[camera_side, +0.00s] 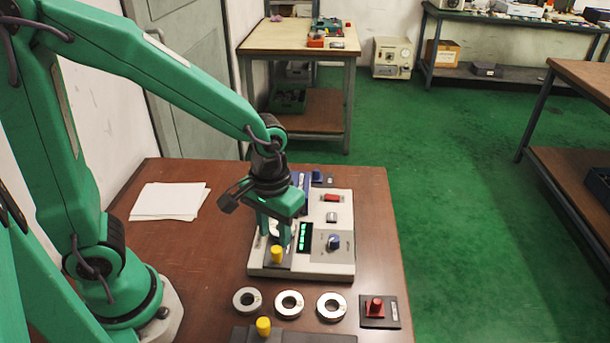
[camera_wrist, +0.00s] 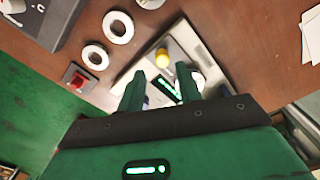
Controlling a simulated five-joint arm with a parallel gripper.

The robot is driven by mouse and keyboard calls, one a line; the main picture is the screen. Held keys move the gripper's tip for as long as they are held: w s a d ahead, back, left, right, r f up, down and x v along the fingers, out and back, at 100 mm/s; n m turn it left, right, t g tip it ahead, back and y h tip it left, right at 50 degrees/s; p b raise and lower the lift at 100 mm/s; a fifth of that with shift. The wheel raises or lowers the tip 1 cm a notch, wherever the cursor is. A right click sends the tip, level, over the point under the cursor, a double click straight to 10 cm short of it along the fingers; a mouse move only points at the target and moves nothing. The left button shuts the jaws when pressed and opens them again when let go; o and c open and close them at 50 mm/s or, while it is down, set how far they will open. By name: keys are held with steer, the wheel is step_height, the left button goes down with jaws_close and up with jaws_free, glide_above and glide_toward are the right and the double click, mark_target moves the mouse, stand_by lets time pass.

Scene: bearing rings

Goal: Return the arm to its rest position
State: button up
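My green gripper (camera_side: 275,232) is low over the grey-white instrument (camera_side: 338,266), pointing down. In the wrist view my gripper (camera_wrist: 160,88) has its fingers apart, with the instrument's lit green display showing between them. A pale, shiny curved part (camera_side: 273,228) shows by the fingers in the side view; it is mostly hidden, and I cannot tell whether it is a ring. Three steel rings lie flat on the table: left (camera_side: 238,300), middle (camera_side: 280,303) and right (camera_side: 322,307). The arm is stretched out over the table, away from its base.
A yellow knob (camera_side: 277,253) stands close to the fingers. A red knob on a dark plate (camera_side: 376,308) and a dark box with a yellow knob (camera_side: 263,327) are at the front. White papers (camera_side: 170,200) lie at the left, with bare table between them and the instrument.

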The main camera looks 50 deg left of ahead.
steer(key=shift+a+r, duration=0.1)
steer(key=shift+r, duration=0.05)
steer(key=s+a+r+m+t, duration=0.1)
steer(key=s+a+r+t, duration=0.1)
steer(key=a+r, duration=0.2)
steer(key=s+a+r+m+t, duration=0.2)
steer(key=s+a+r+t, duration=0.1)
steer(key=r, duration=0.6)
steer(key=shift+s+a+r+t, duration=0.15)
steer(key=shift+s+a+t, duration=0.15)
steer(key=shift+a, duration=0.2)
